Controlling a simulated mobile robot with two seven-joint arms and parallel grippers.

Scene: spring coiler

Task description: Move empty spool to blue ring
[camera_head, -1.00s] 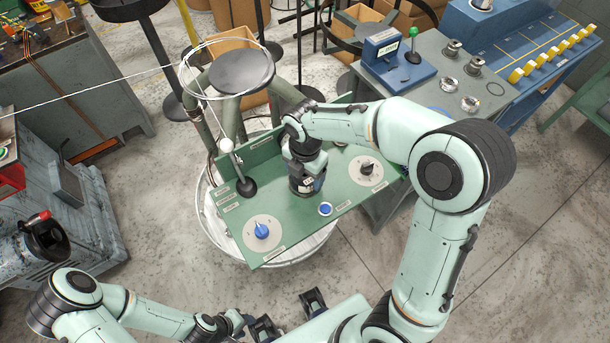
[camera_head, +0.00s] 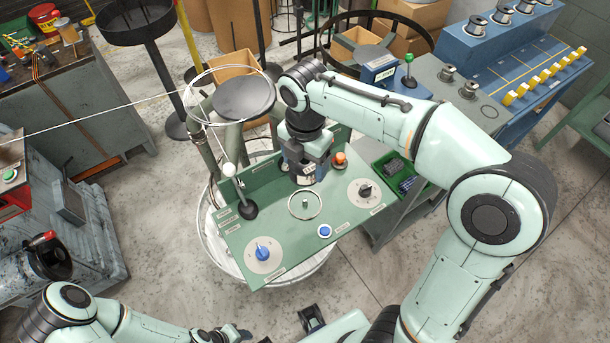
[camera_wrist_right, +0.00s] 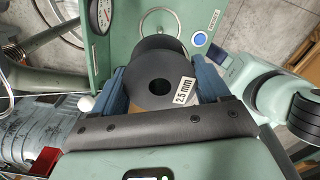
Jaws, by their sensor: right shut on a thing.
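My right gripper (camera_head: 306,172) is shut on a dark grey spool with a white "2.5 mm" label. In the right wrist view the spool (camera_wrist_right: 155,72) sits between the two blue-grey fingers (camera_wrist_right: 160,88), bare of wire as far as I can see. It is above the green panel (camera_head: 285,235), behind a short green peg (camera_head: 305,203) inside a pale ring on that panel. I cannot make out a blue ring marking; my right arm covers part of the grey table. My left wrist (camera_head: 225,334) shows at the bottom edge, its fingers unclear.
The grey table (camera_head: 425,85) at the upper right carries metal spools (camera_head: 449,72), a dark ring outline (camera_head: 490,112) and a blue box with a green-knobbed lever (camera_head: 409,70). The panel has an orange button (camera_head: 340,160), a blue button (camera_head: 325,231) and dials. A green bin (camera_head: 398,172) stands beside it.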

